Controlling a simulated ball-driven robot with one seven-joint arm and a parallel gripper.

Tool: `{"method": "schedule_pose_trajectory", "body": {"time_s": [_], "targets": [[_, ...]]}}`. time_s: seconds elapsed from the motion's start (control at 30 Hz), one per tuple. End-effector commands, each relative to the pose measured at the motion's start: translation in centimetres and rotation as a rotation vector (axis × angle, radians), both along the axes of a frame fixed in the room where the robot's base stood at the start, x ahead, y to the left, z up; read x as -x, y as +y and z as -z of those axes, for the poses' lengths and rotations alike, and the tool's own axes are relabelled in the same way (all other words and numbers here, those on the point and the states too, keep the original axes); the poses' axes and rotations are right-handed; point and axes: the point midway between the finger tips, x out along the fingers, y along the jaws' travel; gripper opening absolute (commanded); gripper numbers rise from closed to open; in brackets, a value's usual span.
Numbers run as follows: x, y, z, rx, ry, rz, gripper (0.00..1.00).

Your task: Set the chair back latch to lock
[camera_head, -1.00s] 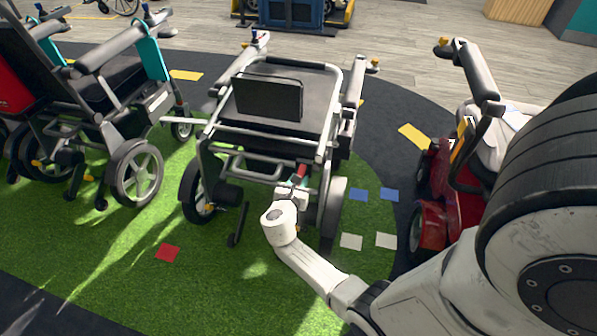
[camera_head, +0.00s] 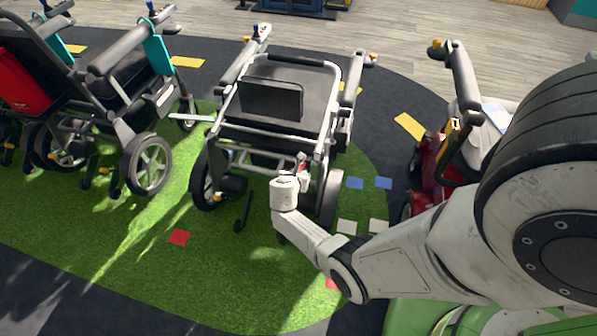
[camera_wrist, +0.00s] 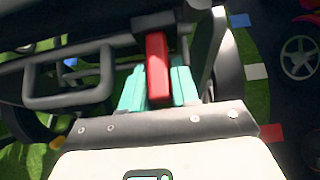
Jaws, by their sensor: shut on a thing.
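The middle wheelchair (camera_head: 276,110) has a grey frame and a dark seat. A red latch lever (camera_wrist: 158,68) stands upright on its rear frame in the wrist view. Only a small red part of the lever (camera_head: 302,164) shows in the head view, by the chair's rear right wheel. My gripper (camera_wrist: 158,88) has teal fingers, one on each side of the lever, and is shut on it. In the head view my gripper (camera_head: 303,181) is small and partly hidden by my wrist. The latch's lock marking cannot be made out.
A wheelchair with teal parts (camera_head: 110,95) stands at the left. A red scooter (camera_head: 432,160) stands at the right, close to my arm. A grey frame loop (camera_wrist: 68,82) is left of the gripper. Green floor (camera_head: 130,265) in front of the chairs is open.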

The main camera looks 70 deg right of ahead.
Motion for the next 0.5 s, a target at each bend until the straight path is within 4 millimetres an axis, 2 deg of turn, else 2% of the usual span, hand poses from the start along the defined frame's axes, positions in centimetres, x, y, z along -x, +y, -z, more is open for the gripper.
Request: {"method": "schedule_pose_trajectory", "body": {"time_s": [0.37, 0.4, 0.5], "targets": [[-0.03, -0.06, -0.08, -0.002, -0.001, 0.001, 0.00], [-0.04, -0.07, -0.09, -0.002, -0.001, 0.001, 0.32], [-0.04, -0.07, -0.09, -0.002, -0.001, 0.001, 0.42]]}}
